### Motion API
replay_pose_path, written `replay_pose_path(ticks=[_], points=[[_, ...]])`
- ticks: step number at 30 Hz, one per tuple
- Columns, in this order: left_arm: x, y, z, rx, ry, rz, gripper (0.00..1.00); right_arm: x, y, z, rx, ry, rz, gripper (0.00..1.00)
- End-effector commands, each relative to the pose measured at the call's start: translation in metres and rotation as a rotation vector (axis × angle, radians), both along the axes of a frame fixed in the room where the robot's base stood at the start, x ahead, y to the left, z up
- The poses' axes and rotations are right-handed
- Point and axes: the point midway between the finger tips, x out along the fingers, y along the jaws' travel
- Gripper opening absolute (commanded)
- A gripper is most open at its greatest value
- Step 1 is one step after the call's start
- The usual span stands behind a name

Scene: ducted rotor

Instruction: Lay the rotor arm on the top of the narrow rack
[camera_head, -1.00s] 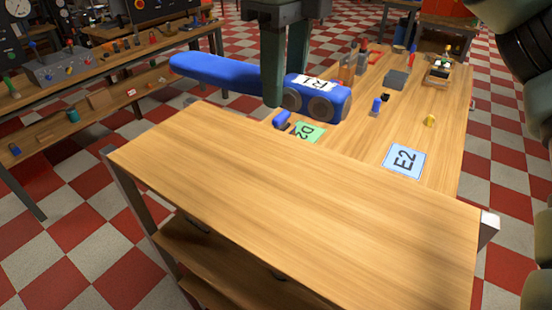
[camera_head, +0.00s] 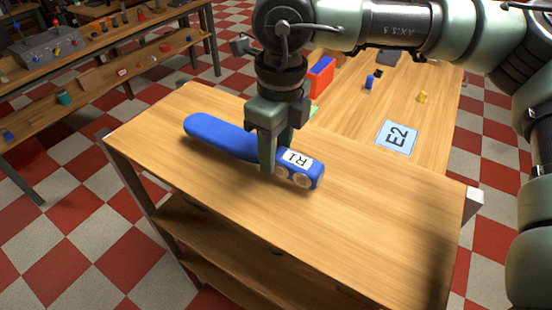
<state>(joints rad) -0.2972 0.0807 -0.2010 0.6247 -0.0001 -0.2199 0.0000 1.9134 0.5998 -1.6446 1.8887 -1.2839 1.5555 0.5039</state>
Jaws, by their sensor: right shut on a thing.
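The rotor arm (camera_head: 215,136) is a long blue bar with a rounded far end, a white R1 label and round fittings on its near end. It is over the wooden top of the narrow rack (camera_head: 370,215), lying lengthwise along it and low against the surface; I cannot tell for certain whether it touches. My right gripper (camera_head: 268,162) points down and is shut on the rotor arm beside the label, hiding part of its middle. My left gripper is not in view.
Behind the rack is a wooden table with a blue E2 card (camera_head: 397,138), a yellow piece (camera_head: 422,97), a red block (camera_head: 321,76) and small blue parts. A shelf with a grey control box (camera_head: 50,66) stands at left. The rack top's front and right are clear.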

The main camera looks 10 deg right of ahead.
Motion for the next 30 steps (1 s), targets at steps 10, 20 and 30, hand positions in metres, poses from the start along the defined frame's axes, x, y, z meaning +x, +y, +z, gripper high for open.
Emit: replay_pose_path(ticks=[10, 20, 30], points=[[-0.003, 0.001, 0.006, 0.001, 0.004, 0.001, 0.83, 0.000, 0.000, -0.029, 0.001, -0.001, 0.000, 0.00], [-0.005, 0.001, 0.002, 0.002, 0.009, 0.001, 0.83, 0.000, 0.000, -0.032, -0.001, 0.001, 0.000, 0.55], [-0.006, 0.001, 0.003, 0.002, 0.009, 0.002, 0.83, 0.000, 0.000, -0.031, -0.001, 0.001, 0.000, 0.61]])
